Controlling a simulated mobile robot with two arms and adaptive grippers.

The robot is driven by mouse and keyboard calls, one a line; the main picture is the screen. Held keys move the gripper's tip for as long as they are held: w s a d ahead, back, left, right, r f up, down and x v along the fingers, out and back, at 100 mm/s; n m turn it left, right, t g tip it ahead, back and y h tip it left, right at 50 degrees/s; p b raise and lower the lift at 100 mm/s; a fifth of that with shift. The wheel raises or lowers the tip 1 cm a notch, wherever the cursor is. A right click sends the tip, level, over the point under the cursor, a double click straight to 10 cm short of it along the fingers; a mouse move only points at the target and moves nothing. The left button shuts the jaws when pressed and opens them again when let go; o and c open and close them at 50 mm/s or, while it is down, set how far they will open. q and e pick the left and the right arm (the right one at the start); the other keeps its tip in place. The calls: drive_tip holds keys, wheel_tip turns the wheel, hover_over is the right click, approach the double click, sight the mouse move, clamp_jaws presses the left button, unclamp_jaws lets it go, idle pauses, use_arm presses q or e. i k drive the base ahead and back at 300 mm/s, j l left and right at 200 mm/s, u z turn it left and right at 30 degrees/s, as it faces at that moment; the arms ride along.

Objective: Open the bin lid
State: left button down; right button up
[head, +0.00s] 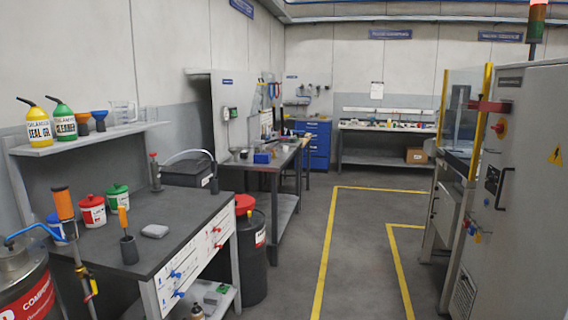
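A dark round bin (254,268) stands on the floor at the right end of the near workbench. It has a red and white label on its side. A red piece (244,202) shows at its top, which looks like its lid; it appears to be down on the bin. The bench corner hides the bin's left side and part of its top. Neither of my grippers is in view.
The near workbench (165,215) fills the lower left, with red, green and blue-lidded pots. A grey machine cabinet (520,190) stands at right. The floor (300,255) between is clear, with yellow lines.

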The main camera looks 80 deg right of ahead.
sight(187, 167)
drive_tip(key=z, duration=1.85)
drive_tip(key=i+l+z, duration=0.3)
drive_tip(key=i, duration=0.4)
drive_tip(key=i+l+z, duration=0.3)
drive_tip(key=i, duration=0.45)
drive_tip(key=i+z, duration=0.3)
drive_tip(key=i, duration=0.45)
drive_tip(key=i+u, duration=0.3)
drive_tip(key=i+l+u, duration=0.45)
drive_tip(key=i+u, duration=0.15)
drive_tip(key=i, duration=0.15)
